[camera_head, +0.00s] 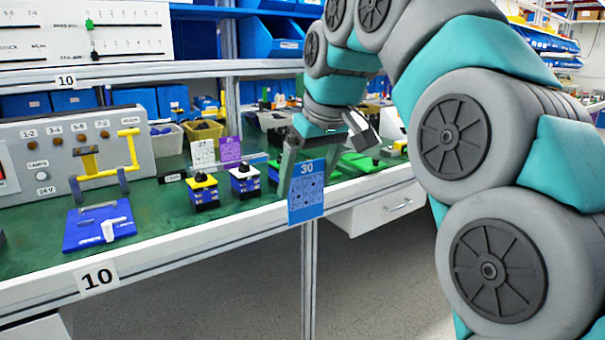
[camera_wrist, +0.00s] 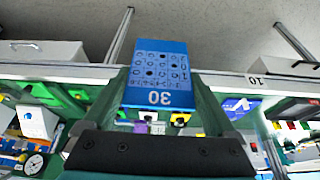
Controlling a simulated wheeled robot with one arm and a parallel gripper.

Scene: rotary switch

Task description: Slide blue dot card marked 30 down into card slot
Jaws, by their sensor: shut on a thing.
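My gripper (camera_head: 304,178) is shut on the blue dot card (camera_head: 306,203), marked 30, and holds it in the air in front of the bench's front edge. The card hangs roughly upright in the head view. The wrist view shows the card (camera_wrist: 158,62) between the two fingers, with its dot grid facing the camera and the 30 upside down. A white card (camera_head: 203,153) and a purple card (camera_head: 231,149) stand upright at a pale rail (camera_head: 255,158) on the bench, left of my gripper. The slot opening itself is too small to make out.
Two small switch blocks, yellow-topped (camera_head: 203,190) and white-topped (camera_head: 245,181), stand in front of the rail. A grey control panel (camera_head: 75,155) and a blue plate with a white handle (camera_head: 98,228) are farther left. A white drawer (camera_head: 385,208) hangs under the bench.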

